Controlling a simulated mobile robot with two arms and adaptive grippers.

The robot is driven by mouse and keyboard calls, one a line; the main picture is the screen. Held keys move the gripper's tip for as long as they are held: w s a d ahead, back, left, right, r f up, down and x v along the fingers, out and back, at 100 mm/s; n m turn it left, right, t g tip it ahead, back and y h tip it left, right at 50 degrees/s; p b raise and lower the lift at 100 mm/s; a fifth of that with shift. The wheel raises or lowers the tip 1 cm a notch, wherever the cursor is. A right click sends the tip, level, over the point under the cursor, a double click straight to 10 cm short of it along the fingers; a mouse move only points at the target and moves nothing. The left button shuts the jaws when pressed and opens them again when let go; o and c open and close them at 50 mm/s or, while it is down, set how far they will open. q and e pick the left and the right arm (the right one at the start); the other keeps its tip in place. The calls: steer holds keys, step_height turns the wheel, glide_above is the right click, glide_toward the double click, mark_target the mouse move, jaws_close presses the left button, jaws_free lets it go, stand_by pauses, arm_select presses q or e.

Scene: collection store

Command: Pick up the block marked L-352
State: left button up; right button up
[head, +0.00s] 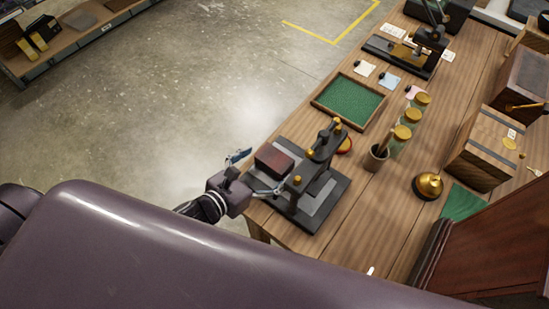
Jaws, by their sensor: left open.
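My left gripper (259,172) is open just left of the block, with one finger on the far side and one on the near side. I cannot tell whether the fingers touch it. Part of the block's lower side is hidden by the gripper. My right gripper is not in view.
A green-lined tray (350,100), gold-lidded jars (411,117), a dark cup (377,157) and a brass bell (429,184) stand on the table (385,205). Wooden boxes (481,150) stand at right. A low shelf (78,38) is far left; the floor between is clear.

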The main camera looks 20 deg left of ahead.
mark_target(269, 164)
arm_select(q)
steer(key=x, duration=0.3)
steer(key=shift+w+d+p, duration=0.15)
steer(key=shift+p, duration=0.15)
steer(key=shift+f, duration=0.1)
steer(key=c, duration=1.3)
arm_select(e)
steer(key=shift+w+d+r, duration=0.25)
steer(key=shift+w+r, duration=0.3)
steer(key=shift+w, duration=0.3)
arm_select(q)
steer(key=shift+c, duration=0.2)
